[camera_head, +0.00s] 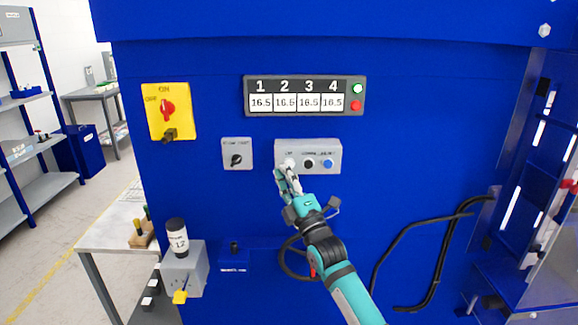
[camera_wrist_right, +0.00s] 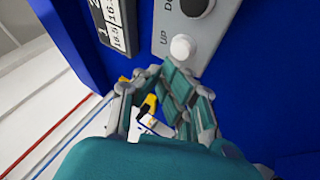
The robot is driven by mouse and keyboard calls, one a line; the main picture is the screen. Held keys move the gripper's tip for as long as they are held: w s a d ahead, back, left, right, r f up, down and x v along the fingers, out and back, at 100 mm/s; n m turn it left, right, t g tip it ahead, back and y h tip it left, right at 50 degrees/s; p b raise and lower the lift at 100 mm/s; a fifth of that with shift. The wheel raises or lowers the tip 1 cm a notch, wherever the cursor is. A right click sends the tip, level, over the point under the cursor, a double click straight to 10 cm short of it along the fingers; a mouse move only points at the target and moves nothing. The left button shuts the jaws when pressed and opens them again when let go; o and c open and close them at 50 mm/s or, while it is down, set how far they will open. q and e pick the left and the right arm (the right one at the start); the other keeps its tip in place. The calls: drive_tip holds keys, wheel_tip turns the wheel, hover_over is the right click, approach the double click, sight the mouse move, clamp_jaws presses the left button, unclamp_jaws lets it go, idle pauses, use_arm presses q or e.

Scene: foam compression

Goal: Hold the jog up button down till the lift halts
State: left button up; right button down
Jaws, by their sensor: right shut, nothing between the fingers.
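The grey button box (camera_head: 334,151) is on the blue machine front, with a white button (camera_head: 290,162), a black button and a blue button in a row. In the right wrist view the white button (camera_wrist_right: 182,47) is beside the word UP. My right gripper (camera_head: 285,176) is shut and empty, its fingertips just below the white button. It also shows in the right wrist view (camera_wrist_right: 150,82), with a fingertip close to the button's lower edge. I cannot tell whether it touches. My left gripper is out of view.
A display panel (camera_head: 304,83) above reads 16.5 in its windows, with a green and a red lamp at its right end. A yellow plate with a red switch (camera_head: 168,107) and a grey selector box (camera_head: 237,153) are to the left. Black cables (camera_head: 440,260) hang at right.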

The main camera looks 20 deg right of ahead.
drive_tip(key=shift+w, duration=0.1)
drive_tip(key=shift+w+d, duration=0.15)
drive_tip(key=shift+w, duration=0.2)
drive_tip(key=shift+w+d+b, duration=0.1)
drive_tip(key=shift+w+b, duration=0.25)
drive_tip(key=shift+b, duration=0.2)
idle(0.7)
drive_tip(key=shift+s, duration=0.15)
idle(4.2)
drive_tip(key=shift+s+a+p, duration=0.2)
drive_tip(key=shift+s+p, duration=0.35)
drive_tip(key=shift+s, duration=0.15)
